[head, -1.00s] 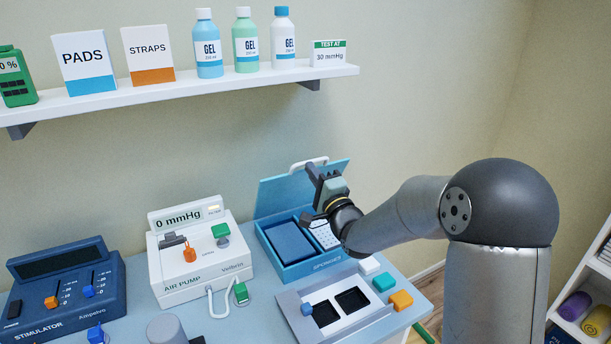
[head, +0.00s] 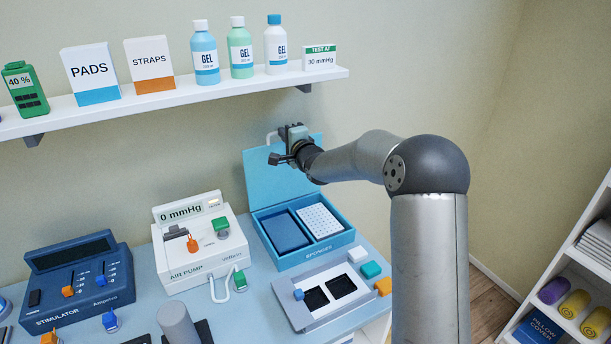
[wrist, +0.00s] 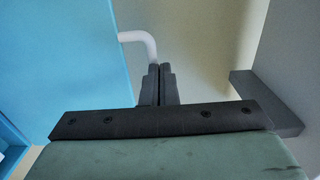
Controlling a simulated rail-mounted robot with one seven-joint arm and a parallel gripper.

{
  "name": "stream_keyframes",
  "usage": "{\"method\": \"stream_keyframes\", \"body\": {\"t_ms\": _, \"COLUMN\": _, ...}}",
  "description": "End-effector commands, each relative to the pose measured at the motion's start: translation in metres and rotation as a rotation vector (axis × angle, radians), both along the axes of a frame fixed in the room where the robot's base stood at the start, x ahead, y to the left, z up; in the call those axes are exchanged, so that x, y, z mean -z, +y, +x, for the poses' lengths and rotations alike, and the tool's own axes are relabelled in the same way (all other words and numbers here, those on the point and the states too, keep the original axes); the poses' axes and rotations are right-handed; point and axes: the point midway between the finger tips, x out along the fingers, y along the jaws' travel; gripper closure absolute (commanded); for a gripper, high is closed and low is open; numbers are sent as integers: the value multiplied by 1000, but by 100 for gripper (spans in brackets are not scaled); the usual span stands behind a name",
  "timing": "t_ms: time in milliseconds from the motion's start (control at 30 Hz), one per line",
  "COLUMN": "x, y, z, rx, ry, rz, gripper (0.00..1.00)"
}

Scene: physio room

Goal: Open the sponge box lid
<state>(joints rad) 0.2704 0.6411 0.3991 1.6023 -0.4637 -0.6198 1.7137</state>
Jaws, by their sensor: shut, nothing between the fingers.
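The blue sponge box (head: 330,247) stands on the table with its light-blue lid (head: 268,185) raised and upright at the back. My gripper (head: 278,158) is in front of the lid's upper part in the head view. In the wrist view its fingers (wrist: 158,85) are together and empty, just below the handle's end. I cannot tell whether they touch it.
A shelf (head: 180,96) with gel bottles and boxes hangs above. The air pump (head: 205,250) stands left of the box. A grey tray (head: 290,300) with two dark wells lies in front, beside small coloured blocks. The wall behind the lid is close.

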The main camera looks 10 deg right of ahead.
Motion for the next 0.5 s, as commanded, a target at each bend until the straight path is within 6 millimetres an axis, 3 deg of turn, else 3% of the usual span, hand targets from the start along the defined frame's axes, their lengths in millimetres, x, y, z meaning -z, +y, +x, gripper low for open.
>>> {"method": "stream_keyframes", "body": {"t_ms": 500, "x": -1, "y": 0, "z": -2, "rx": -1, "ry": -1, "rz": 0, "gripper": 100}}
